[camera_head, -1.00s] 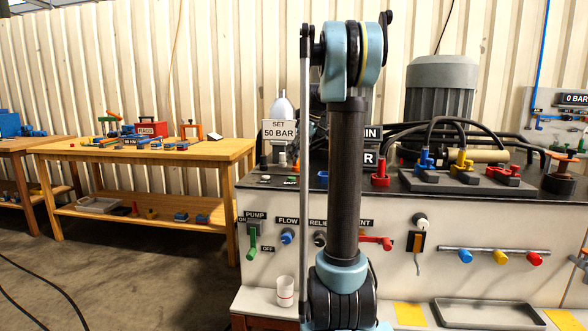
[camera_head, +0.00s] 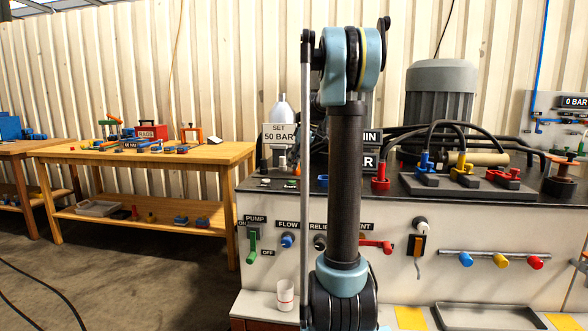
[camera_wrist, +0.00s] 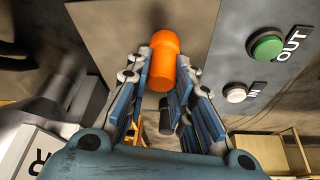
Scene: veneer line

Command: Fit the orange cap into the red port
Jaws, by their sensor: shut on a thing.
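My gripper (camera_wrist: 167,80) shows in the wrist view, its blue jointed fingers on both sides of an orange cap (camera_wrist: 163,57). It is shut on the cap, which sits at the fingertips in front of a grey-brown panel. A dark cylinder shows between the fingers below the cap. In the head view the gripper and cap are hidden or out of frame, with my arm in the middle. A red upright fitting (camera_head: 380,176) stands on the bench top right of my arm. I cannot tell whether it is the red port; no red port shows in the wrist view.
In the wrist view a green button (camera_wrist: 266,47) and a white button (camera_wrist: 235,93) are on the panel at right. In the head view, hose fittings, a grey motor (camera_head: 439,92) and a grey tray (camera_head: 488,318) crowd the bench. A wooden table (camera_head: 105,153) stands at left.

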